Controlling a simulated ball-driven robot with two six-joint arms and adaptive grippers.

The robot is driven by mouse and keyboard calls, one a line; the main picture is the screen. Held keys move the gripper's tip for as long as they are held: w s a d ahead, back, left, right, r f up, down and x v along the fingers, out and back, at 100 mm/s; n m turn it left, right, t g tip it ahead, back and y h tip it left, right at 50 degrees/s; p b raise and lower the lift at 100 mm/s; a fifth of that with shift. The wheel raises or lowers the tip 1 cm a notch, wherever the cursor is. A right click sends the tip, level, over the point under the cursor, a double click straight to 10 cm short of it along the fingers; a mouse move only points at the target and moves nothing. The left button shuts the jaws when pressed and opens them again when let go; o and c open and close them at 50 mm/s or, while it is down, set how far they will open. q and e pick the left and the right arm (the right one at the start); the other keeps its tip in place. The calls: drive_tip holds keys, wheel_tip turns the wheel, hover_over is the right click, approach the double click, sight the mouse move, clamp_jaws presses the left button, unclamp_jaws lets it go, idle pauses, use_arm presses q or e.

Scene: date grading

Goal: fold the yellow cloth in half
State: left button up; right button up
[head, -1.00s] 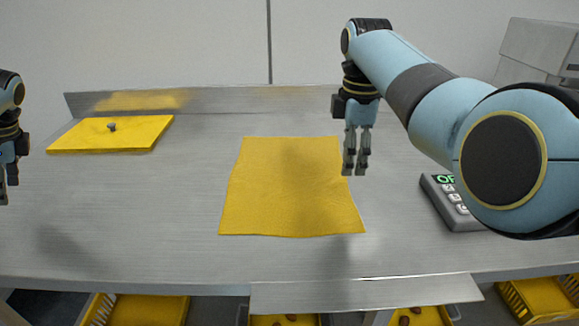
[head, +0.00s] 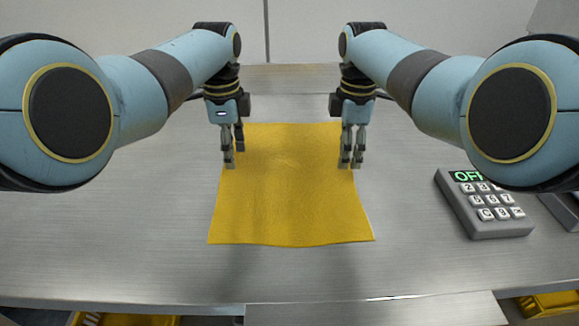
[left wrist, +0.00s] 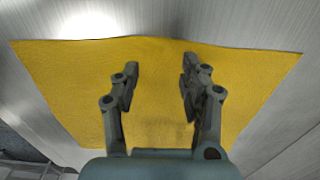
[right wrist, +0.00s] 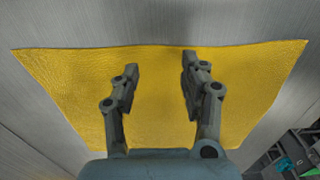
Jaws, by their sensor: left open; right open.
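The yellow cloth (head: 290,205) lies flat and spread out on the metal table in the head view. My left gripper (head: 234,163) is at the cloth's left edge, toward the far side, pointing down. My right gripper (head: 351,163) is at the right edge at about the same depth, also pointing down. Both are open with nothing between their fingers. The cloth fills much of the left wrist view (left wrist: 75,90) and the right wrist view (right wrist: 75,90), under the spread fingers. I cannot tell whether the fingertips touch it.
A grey keypad device (head: 483,208) with a green "OFF" display stands on the table to the right of the cloth. The table (head: 120,245) is clear to the left and in front of the cloth. Yellow crates (head: 125,319) show below the front edge.

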use_arm(q)
drive_tip(key=shift+f, duration=1.15)
use_arm(e)
drive_tip(key=shift+f, duration=1.1)
use_arm(q)
drive_tip(key=shift+f, duration=0.15)
use_arm(e)
drive_tip(key=shift+f, duration=0.15)
use_arm(q)
drive_tip(key=shift+s+f, duration=0.15)
clamp_jaws()
use_arm(e)
drive_tip(key=shift+s+f, duration=0.1)
drive_tip(key=shift+f, duration=0.05)
clamp_jaws()
use_arm(q)
drive_tip(key=shift+a, duration=0.1)
use_arm(e)
drive_tip(key=shift+s, duration=0.1)
